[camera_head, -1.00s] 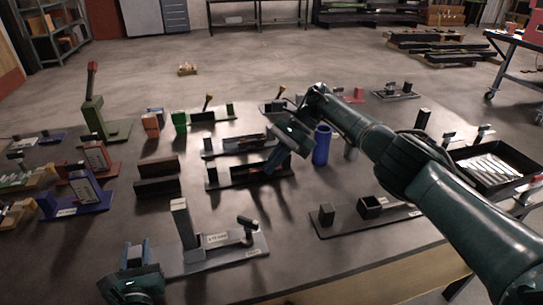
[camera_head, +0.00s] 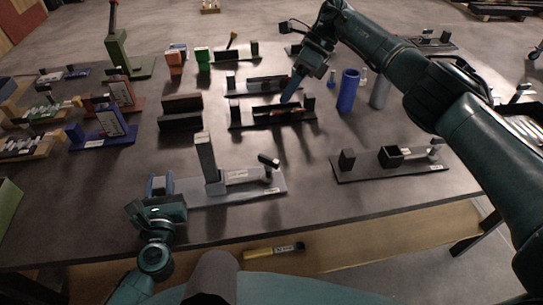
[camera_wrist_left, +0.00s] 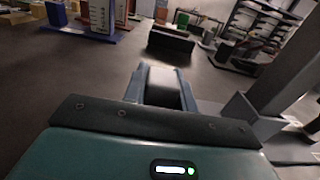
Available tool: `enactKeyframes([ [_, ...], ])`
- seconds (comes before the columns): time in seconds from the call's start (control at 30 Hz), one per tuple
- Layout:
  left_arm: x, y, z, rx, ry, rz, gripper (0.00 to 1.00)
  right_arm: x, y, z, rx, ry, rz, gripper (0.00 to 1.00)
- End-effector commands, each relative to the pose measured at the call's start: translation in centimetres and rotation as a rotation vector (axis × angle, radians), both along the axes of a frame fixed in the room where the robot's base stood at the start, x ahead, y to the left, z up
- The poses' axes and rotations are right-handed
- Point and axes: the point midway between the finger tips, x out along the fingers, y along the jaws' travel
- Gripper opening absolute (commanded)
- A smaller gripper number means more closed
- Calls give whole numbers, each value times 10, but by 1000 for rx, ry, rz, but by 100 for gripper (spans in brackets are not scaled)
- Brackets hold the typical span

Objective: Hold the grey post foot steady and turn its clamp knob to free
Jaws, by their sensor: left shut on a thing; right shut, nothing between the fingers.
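The grey post foot (camera_head: 235,188) lies on the table's front half, with a tall grey post (camera_head: 207,160) standing on it. Its clamp knob (camera_head: 268,161) appears as a dark, pale-tipped piece on a short stem at the right end. My left gripper (camera_head: 160,184) is at the foot's left end, shut on a grey block of it; the block (camera_wrist_left: 163,90) shows between the fingers in the left wrist view. There the post (camera_wrist_left: 296,68) leans in at right. My right gripper (camera_head: 290,92) is shut and empty, beyond the foot and well apart from the knob.
Black rail fixtures (camera_head: 243,124) lie under and beside my right gripper. A blue cylinder (camera_head: 348,90) stands to its right. A black base with blocks (camera_head: 372,176) lies right of the foot. A blue fixture (camera_head: 100,142) is at left. The table between foot and rails is clear.

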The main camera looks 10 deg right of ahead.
Motion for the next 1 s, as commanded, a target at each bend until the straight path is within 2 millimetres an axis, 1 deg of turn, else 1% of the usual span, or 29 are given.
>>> enactKeyframes([
  [0.2, -1, -2, 0, 0, 1, -4, 0, -13, 16, 7, -157, 188, -275, 0],
  [0.47, -1, -2, -1, 0, 1, -4, 0, -36, 33, 10, -343, 385, -633, 0],
  [0.8, -1, -2, -1, 0, 2, -4, 0, -75, 54, 9, -557, 593, -1136, 0],
  [1.0, -1, -2, -1, -1, 2, -4, 0, -100, 63, 6, -648, 683, -1417, 0],
])
